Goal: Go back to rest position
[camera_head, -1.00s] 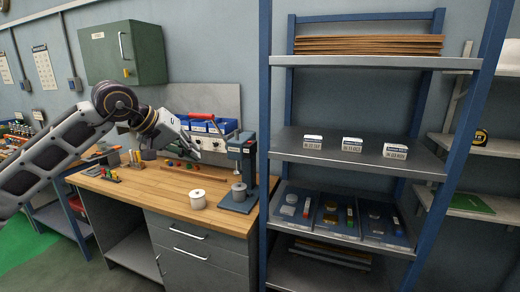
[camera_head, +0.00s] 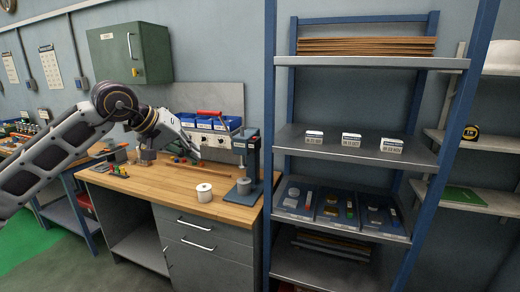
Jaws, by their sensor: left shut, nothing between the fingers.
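My left arm comes in from the left, raised over the wooden workbench (camera_head: 165,188). My left gripper (camera_head: 194,153) is at the end of it, shut and empty, above the bench top near the blue bins. My right gripper is not in view.
The blue-framed shelf (camera_head: 365,62) stands to the right, holding small labelled boxes and trays. A green cabinet (camera_head: 131,52) hangs on the wall.

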